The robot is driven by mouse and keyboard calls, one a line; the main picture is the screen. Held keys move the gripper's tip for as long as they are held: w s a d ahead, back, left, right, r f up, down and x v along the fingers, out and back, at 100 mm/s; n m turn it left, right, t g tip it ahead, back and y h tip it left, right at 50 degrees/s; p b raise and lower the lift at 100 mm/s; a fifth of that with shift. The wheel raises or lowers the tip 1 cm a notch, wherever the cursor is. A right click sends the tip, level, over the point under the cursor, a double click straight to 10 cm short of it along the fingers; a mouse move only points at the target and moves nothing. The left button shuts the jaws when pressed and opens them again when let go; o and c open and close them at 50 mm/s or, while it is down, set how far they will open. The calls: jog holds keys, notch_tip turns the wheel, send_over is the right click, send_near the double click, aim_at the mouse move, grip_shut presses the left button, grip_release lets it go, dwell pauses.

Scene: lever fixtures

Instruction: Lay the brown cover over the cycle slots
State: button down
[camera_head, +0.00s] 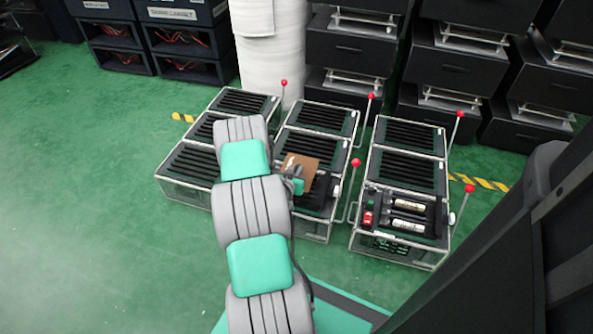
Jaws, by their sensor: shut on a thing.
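The brown cover (301,166) is a small flat brown piece at the end of my arm, above the middle slotted box (318,194). My gripper (295,180) is shut on it, at its near edge, partly hidden by my wrist. Whether the cover touches the box cannot be told. No label marks the cycle slots. The near box of the right row (408,216) holds two pale cylinders (409,205) lying in dark slots and a red part (368,219) at its left.
Slotted boxes stand in three rows on the green floor (90,200). Upright levers with red knobs (355,163) rise beside the middle and right rows. A white pillar (270,60) and stacked black boxes (455,65) stand behind. The floor at left is clear.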

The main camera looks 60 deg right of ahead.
notch_tip(320, 180, down, 8)
jog(key=b, duration=0.6)
jog(key=shift+r, duration=0.2)
jog(key=c, duration=1.3)
grip_release()
jog(key=shift+c, duration=0.2)
